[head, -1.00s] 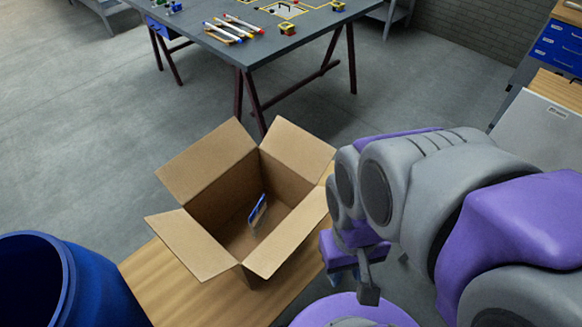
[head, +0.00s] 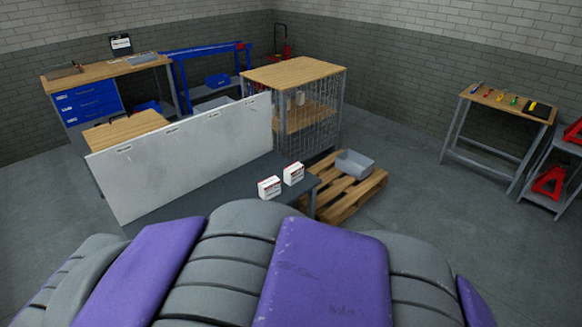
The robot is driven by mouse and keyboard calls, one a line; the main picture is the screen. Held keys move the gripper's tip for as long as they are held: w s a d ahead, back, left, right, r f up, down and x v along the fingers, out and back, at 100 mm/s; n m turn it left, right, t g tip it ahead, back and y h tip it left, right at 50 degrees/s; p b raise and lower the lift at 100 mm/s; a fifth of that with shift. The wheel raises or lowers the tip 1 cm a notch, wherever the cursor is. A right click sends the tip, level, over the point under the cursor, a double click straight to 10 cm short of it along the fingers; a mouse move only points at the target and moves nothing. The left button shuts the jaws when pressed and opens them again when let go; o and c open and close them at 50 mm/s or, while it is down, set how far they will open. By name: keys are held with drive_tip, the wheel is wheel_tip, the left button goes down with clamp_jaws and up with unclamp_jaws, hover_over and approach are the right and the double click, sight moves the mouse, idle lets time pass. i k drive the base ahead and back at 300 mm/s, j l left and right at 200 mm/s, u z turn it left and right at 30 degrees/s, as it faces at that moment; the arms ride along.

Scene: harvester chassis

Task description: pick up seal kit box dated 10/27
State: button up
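Two small white boxes with red markings stand on a dark grey table (head: 240,182). The left box (head: 269,187) is a little nearer to me, and the right box (head: 293,173) sits close beside it near the table's right end. Their dates are too small to read, so I cannot tell which is dated 10/27. My gripper is not in view; my purple and grey arm fills the bottom of the picture and hides the near part of the table.
A white panel (head: 185,150) stands along the table's back. A wooden pallet (head: 345,192) with a grey bin (head: 355,164) lies right of the table. Behind are a mesh cage (head: 318,115) and a workbench (head: 105,75). A tool table (head: 507,104) stands right. Floor between is clear.

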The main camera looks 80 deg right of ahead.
sight(293, 173)
drive_tip(key=z, duration=2.65)
drive_tip(key=i+j+u, duration=0.2)
drive_tip(key=i, duration=2)
